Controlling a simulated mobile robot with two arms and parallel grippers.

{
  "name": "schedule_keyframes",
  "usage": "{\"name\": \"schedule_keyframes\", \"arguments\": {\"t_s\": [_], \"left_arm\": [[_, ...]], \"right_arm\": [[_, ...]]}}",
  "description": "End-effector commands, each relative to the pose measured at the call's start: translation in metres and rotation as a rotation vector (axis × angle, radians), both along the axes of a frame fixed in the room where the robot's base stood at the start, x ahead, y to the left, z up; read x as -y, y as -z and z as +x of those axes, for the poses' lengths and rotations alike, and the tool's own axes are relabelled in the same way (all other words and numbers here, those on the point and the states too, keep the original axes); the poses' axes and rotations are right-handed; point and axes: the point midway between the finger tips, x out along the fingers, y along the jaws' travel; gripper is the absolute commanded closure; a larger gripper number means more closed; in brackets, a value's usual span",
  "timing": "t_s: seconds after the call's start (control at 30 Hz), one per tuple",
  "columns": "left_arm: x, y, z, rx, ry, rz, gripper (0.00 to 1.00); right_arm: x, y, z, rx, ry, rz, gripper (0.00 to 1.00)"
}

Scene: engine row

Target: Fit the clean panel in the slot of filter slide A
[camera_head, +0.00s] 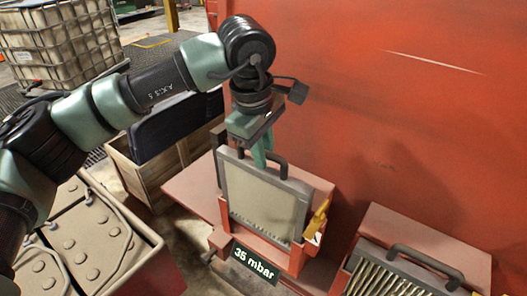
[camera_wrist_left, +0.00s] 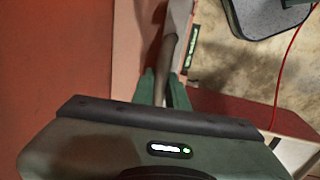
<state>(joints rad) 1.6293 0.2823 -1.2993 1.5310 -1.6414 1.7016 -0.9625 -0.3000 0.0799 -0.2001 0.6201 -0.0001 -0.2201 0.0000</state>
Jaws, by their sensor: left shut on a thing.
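The clean panel (camera_head: 262,203) is a pale pleated sheet in a dark grey frame with a black handle (camera_head: 275,160) on top. My left gripper (camera_head: 261,152) is above it, with green fingers shut on the handle. The panel stands nearly upright at the red slide (camera_head: 295,261) with the "35 mbar" display, its upper part above the red frame. I cannot tell how deep its lower edge sits, or whether this is slide A. In the left wrist view, the green fingers (camera_wrist_left: 162,88) close around the dark handle (camera_wrist_left: 171,50). My right gripper is not in view.
A yellow lever (camera_head: 318,220) is at the slide's right side. A second slide with a dull pleated panel (camera_head: 386,277) and black handle is at lower right. A red wall (camera_head: 400,100) rises behind. A wooden crate (camera_head: 150,180) with a dark panel (camera_head: 177,125) stands left.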

Motion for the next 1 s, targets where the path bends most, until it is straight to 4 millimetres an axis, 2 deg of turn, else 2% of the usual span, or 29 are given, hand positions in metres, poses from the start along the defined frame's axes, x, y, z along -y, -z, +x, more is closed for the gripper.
{"name": "schedule_keyframes", "arguments": {"t_s": [1.0], "left_arm": [[0.000, 0.024, 0.000, 0.002, 0.000, -0.002, 1.00]], "right_arm": [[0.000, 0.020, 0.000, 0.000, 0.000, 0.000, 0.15]]}}
